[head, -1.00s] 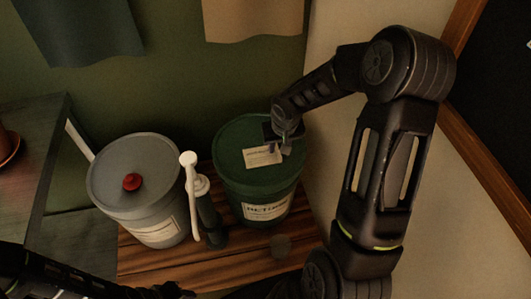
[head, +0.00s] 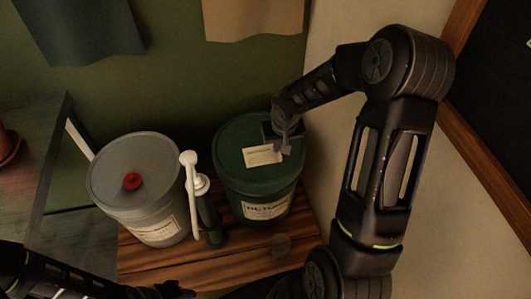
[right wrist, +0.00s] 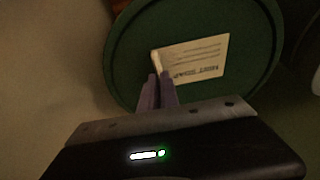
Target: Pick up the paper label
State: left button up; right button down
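The paper label (head: 262,155) is a small cream rectangle on the lid of the green bucket (head: 258,180). It also shows in the right wrist view (right wrist: 197,60), with printed lines and its near edge bent up. My right gripper (head: 285,146) is at the label's right edge, just above the lid. In the right wrist view its fingers (right wrist: 157,80) are close together, with the label's bent edge at their tips. They look shut on that edge. My left gripper (head: 175,290) is low at the bottom edge, partly cut off, and its fingers are unclear.
A wall is close on the right. A dark table (head: 40,150) is at left.

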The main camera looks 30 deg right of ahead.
jog(key=shift+r, duration=0.1)
dwell(0.5)
notch_tip(320, 180, up, 10)
dwell(0.4)
dwell(0.5)
notch_tip(320, 180, up, 6)
jog(key=p, duration=0.3)
dwell(0.4)
